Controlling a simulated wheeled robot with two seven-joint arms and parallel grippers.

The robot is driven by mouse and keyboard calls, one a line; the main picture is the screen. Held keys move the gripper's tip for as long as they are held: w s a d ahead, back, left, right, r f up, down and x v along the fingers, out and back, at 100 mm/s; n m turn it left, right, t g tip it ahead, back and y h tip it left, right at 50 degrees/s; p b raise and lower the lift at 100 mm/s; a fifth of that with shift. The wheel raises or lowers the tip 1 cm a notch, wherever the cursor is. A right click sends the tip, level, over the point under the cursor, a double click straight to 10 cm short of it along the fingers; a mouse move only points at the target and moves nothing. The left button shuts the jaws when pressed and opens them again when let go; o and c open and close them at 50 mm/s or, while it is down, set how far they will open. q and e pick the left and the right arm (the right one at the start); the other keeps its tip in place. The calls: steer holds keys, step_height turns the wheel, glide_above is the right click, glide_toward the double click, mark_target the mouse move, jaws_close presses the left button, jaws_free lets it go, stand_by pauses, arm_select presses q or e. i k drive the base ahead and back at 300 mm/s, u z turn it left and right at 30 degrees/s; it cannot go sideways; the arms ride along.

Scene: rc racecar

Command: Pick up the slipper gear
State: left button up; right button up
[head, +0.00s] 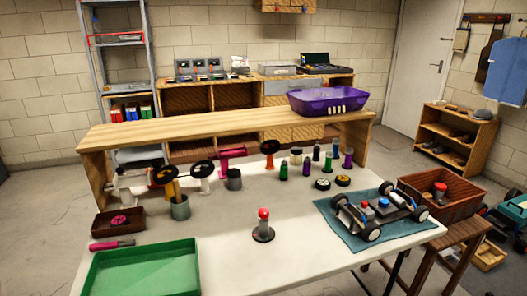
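I cannot tell for sure which thing is the slipper gear. A small pink round part (118,221) lies in the small brown tray (136,223) at the left of the table. Two dark wheel-like discs with light centres, a white-centred one (323,184) and a yellow-centred one (343,180), lie right of centre. Neither of my grippers shows.
A green tray (145,290) fills the front left. A car chassis (380,213) rests on a teal mat (345,243) at the right. A red-topped post (263,226) stands mid-table. A wooden shelf (220,129) with a purple basket (329,101) spans the back. The front centre is clear.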

mark_target(262, 234)
steer(key=z, duration=0.15)
steer(key=k, duration=0.9)
steer(key=u, duration=1.05)
steer(key=i, duration=1.15)
steer(key=z, duration=0.45)
